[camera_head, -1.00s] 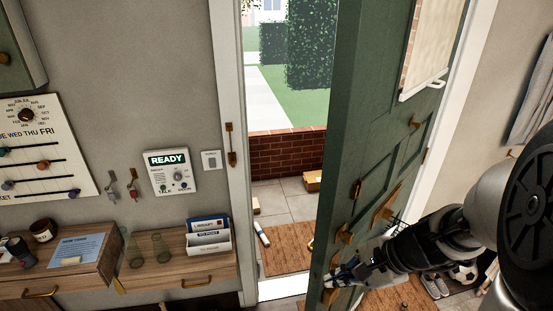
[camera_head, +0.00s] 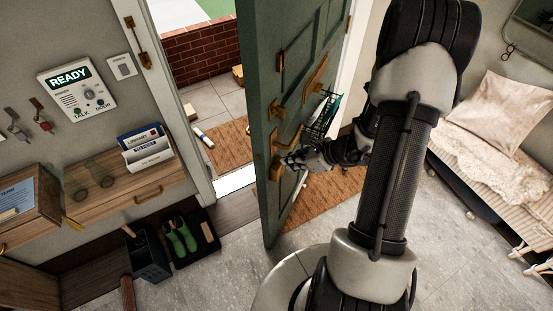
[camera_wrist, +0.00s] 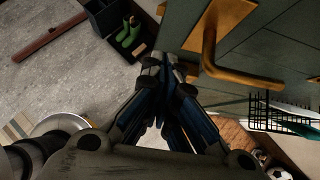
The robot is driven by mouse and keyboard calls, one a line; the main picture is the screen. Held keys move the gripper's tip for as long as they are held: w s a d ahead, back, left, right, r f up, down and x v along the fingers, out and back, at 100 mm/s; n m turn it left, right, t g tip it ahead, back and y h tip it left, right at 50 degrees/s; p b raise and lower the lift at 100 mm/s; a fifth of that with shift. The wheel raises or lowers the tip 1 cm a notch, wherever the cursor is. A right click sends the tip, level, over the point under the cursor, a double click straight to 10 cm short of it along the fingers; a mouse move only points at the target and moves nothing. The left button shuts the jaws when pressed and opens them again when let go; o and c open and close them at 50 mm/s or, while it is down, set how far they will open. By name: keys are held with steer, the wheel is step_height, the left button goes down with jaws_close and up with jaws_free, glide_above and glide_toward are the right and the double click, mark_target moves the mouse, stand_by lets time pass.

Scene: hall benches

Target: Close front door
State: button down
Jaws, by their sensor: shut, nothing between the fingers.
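The green front door (camera_head: 259,85) stands open into the room, with the porch visible to its left. Brass handle hardware is on its inner face, and a brass lever handle (camera_wrist: 214,50) shows large in the wrist view. My gripper (camera_head: 290,160) is shut and empty beside the door's inner face, close to the lower brass fittings near the free edge. In the wrist view my gripper (camera_wrist: 167,68) points at the door's edge area, just left of the lever. I cannot tell whether the fingertips touch the door. The white door frame (camera_head: 163,72) is to the left.
A wire basket (camera_head: 321,117) hangs on the door. A doormat (camera_head: 322,197) lies under the door's swing side. Green boots (camera_head: 180,236) on a black tray and a dark umbrella bin (camera_head: 147,257) stand left of the door. A bench (camera_head: 490,150) is at right; the grey floor between is clear.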

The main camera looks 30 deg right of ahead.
steer(key=w+a, duration=0.1)
steer(key=w, duration=0.1)
steer(key=w+a+f, duration=0.1)
steer(key=w+a, duration=0.1)
stand_by(0.4)
